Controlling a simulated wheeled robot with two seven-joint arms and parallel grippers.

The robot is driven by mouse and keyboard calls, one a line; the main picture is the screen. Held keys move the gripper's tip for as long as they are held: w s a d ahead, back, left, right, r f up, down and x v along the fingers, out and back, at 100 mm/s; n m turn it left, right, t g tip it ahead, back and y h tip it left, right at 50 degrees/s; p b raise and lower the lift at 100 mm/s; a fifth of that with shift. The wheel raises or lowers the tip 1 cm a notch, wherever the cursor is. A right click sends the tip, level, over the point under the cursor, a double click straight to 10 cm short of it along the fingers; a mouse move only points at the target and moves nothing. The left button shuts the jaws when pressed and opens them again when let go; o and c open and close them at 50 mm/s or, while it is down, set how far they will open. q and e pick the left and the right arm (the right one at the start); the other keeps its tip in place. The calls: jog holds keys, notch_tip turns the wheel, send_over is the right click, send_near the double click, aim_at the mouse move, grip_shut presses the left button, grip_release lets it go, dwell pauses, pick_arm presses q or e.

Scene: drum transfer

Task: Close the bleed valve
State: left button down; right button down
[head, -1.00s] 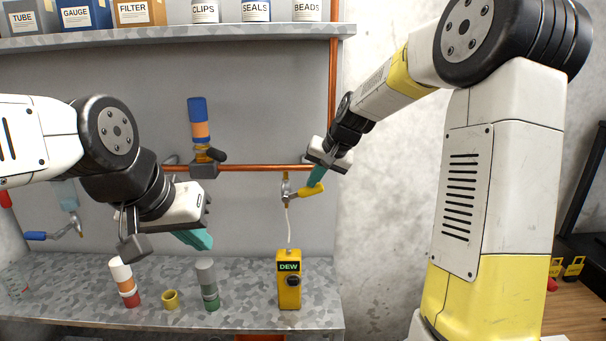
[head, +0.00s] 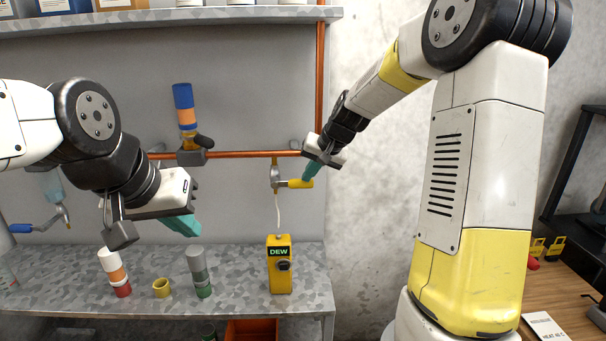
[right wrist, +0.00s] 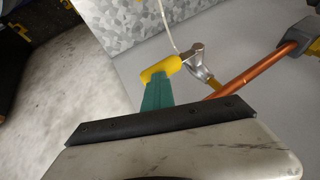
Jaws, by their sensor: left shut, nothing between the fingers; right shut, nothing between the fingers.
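A small valve (head: 275,176) with a yellow lever (head: 300,184) hangs under the copper pipe. Its lever points right and lies about level. My right gripper (head: 311,171) is shut, with its teal fingertips against the lever from above and nothing held between them. In the right wrist view the teal fingers (right wrist: 157,94) meet the yellow lever sleeve (right wrist: 160,69), and the metal valve body (right wrist: 198,62) shows beside it. My left gripper (head: 183,225) is shut and empty, in front of the panel, above the bench and left of the valve.
A thin white hose runs from the valve down to the yellow DEW meter (head: 279,265). On the bench (head: 235,290) stand a white-orange-red cylinder (head: 114,271), a yellow ring (head: 161,287) and a grey-green cylinder (head: 199,271). A blue-handled valve (head: 25,228) is at far left.

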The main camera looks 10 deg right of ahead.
jog(key=shift+s+d+f, duration=0.2)
jog(key=shift+d+f, duration=0.05)
jog(key=shift+f, duration=0.3)
jog(key=d+f+v, duration=0.1)
jog(key=d+v, duration=0.2)
jog(key=v, duration=0.9)
jog(key=s+a+f+n+h, duration=0.1)
jog(key=s+a+n, duration=0.1)
jog(key=s, duration=2.3)
jog(key=shift+s+a+h, duration=0.4)
jog(key=shift+a, duration=0.15)
